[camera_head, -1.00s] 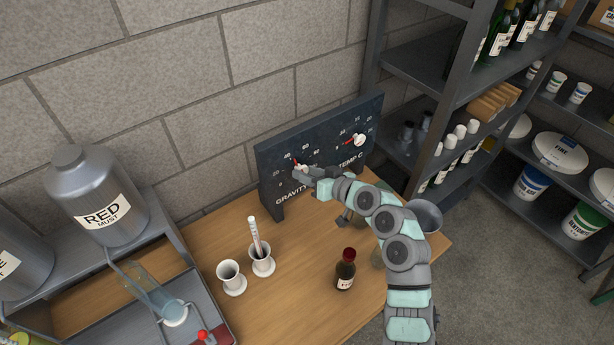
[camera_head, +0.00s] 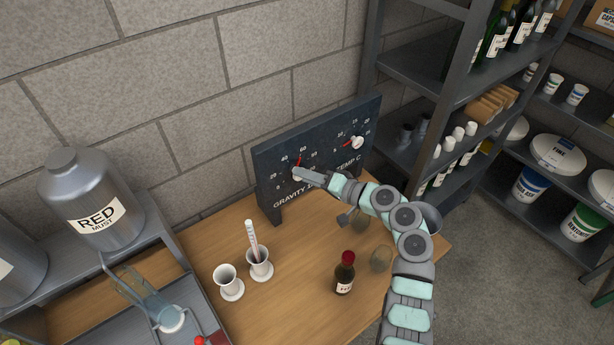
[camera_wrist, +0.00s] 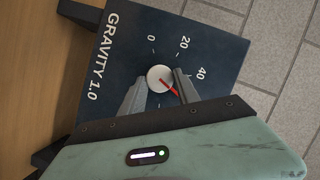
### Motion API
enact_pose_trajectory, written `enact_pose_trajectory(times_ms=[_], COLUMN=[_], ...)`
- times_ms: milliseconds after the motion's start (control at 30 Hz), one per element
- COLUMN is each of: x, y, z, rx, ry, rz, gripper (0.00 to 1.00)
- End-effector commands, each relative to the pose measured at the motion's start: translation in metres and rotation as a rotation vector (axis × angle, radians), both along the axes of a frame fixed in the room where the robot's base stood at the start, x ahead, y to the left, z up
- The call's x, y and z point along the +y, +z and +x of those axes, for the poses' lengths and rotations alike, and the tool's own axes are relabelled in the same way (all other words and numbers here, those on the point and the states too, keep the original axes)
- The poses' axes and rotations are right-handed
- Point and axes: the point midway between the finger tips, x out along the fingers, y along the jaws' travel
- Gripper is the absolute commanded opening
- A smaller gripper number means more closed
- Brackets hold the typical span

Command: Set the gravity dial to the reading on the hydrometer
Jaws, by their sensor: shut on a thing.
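The gravity dial's pale knob (camera_wrist: 160,79) sits on a dark board (camera_head: 268,155) lettered GRAVITY. My gripper (camera_head: 299,175) reaches it from the right, and in the wrist view its two fingers (camera_wrist: 160,92) are shut on the knob, one on each side. The dial's red pointer (camera_wrist: 173,91) is past 40, near where 60 lies. In the head view the pointer shows above the knob, between 40 and 60, nearer 60. The hydrometer (camera_head: 253,242) stands slightly tilted in a white cylinder (camera_head: 259,264) on the table; its reading is too small to make out.
The temperature dial (camera_head: 357,142) is on the board's right side. A dark bottle with a red cap (camera_head: 344,273) stands near my arm. A metal shelf (camera_head: 425,75) rises at the right.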

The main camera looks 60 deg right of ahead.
Motion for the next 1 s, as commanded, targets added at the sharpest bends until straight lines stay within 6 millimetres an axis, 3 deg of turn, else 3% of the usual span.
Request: enact_pose_trajectory(times_ms=[533, 567, 800, 1000], x=[0.0005, 0.0004, 0.0000, -0.0001], y=[-0.0008, -0.0007, -0.0005, -0.0005], z=[0.0003, 0.0004, 0.0002, -0.0001], rx=[-0.011, -0.011, -0.011, -0.010], ry=[0.001, 0.001, 0.000, 0.000], rz=[0.021, 0.021, 0.021, 0.020], gripper=[0.00, 0.40, 0.58, 0.58])
